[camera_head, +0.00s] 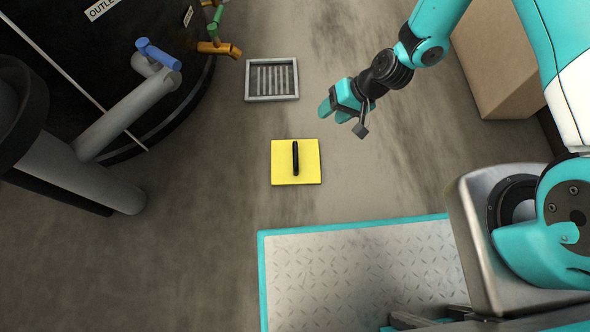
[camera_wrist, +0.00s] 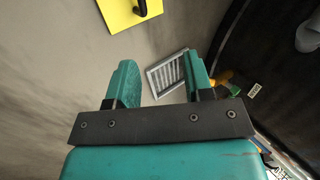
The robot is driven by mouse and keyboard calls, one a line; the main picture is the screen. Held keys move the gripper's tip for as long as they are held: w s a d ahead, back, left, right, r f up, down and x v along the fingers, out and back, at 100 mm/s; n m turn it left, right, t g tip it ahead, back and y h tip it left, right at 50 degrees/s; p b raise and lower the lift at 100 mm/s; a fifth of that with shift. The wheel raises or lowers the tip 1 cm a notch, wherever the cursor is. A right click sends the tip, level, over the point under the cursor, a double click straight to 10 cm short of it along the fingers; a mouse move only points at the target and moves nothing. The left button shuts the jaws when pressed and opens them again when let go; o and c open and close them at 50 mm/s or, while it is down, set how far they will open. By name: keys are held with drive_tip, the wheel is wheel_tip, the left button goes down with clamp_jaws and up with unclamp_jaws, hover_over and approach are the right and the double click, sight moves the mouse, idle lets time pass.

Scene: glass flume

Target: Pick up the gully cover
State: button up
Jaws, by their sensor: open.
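The gully cover is a yellow square plate (camera_head: 283,172) with a black bar handle on top. It lies flat on the floor in the middle of the head view, and part of it shows at the top of the wrist view (camera_wrist: 117,14). My gripper (camera_head: 332,111) is above the floor, up and right of the cover in the head view, apart from it. In the wrist view its two fingers (camera_wrist: 163,82) stand apart with nothing gripped between them. A grey framed floor grate (camera_head: 272,97) lies beyond the cover; it also shows past the fingers in the wrist view (camera_wrist: 153,77).
A large black tank (camera_head: 120,60) with grey pipes, a blue handle and orange and green valves stands at left. A cardboard box (camera_head: 500,60) stands at upper right. My metal deck (camera_head: 350,265) is in front. The floor around the cover is clear.

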drive_tip(key=b, duration=0.2)
approach(297, 154)
drive_tip(key=shift+m, duration=0.4)
drive_tip(key=b+x, duration=0.2)
drive_tip(key=b, duration=0.1)
drive_tip(key=b+x, duration=0.2)
drive_tip(key=b, duration=0.1)
drive_tip(key=shift+f+b, duration=0.3)
drive_tip(key=shift+f, duration=0.2)
drive_tip(key=b+x, duration=0.5)
drive_tip(key=x, duration=0.1)
drive_tip(key=shift+a, duration=0.25)
drive_tip(key=shift+r, duration=0.1)
clamp_jaws()
